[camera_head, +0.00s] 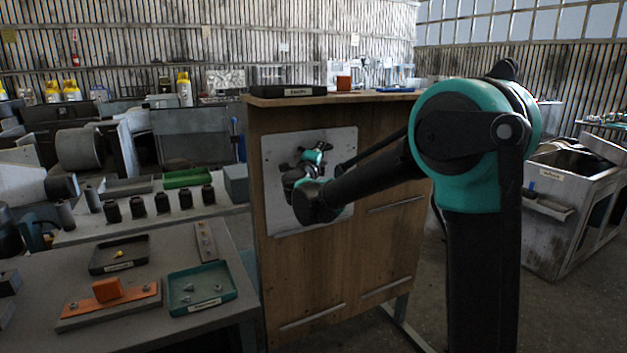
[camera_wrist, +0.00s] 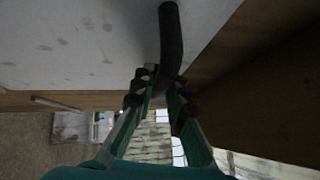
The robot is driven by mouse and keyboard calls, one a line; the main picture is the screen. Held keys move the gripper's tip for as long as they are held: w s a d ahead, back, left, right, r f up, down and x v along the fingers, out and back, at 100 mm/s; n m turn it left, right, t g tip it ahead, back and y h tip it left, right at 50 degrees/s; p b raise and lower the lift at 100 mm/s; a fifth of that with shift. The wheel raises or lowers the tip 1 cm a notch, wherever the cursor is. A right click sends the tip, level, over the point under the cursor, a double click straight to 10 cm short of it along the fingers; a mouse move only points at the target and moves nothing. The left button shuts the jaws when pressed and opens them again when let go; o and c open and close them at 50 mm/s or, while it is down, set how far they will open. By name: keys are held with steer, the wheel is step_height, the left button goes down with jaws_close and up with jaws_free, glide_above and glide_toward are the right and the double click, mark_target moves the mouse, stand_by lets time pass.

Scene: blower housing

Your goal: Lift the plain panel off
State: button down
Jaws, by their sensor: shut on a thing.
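The plain panel (camera_head: 276,212) is a pale grey rectangular plate in front of the wooden housing (camera_head: 390,265) in the head view. It looks upright; whether it touches the wood or stands a little apart, I cannot tell. In the wrist view its spotted surface (camera_wrist: 70,45) fills the upper left. A black curved handle (camera_wrist: 171,40) rises from it. My gripper (camera_wrist: 157,85) is shut on the handle, with a finger on either side. In the head view my gripper (camera_head: 312,158) is in front of the panel's upper middle, and my arm hides part of the panel.
A labelled black tray (camera_head: 290,91) and an orange block (camera_head: 343,83) sit on the housing's top. At the left, a bench holds a black tray (camera_head: 118,255), a teal tray (camera_head: 203,287) and an orange part (camera_head: 108,290). Floor shows right of the housing.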

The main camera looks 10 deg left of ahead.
steer(key=shift+s, duration=0.1)
stand_by(0.3)
steer(key=s+a+r, duration=0.1)
steer(key=s+r, duration=0.3)
steer(key=s, duration=0.3)
steer(key=s+a+r, duration=0.1)
steer(key=s+r, duration=0.3)
steer(key=s, duration=0.3)
steer(key=s+d, duration=0.4)
steer(key=s, duration=0.2)
steer(key=shift+s+d, duration=0.2)
steer(key=shift+d, duration=0.05)
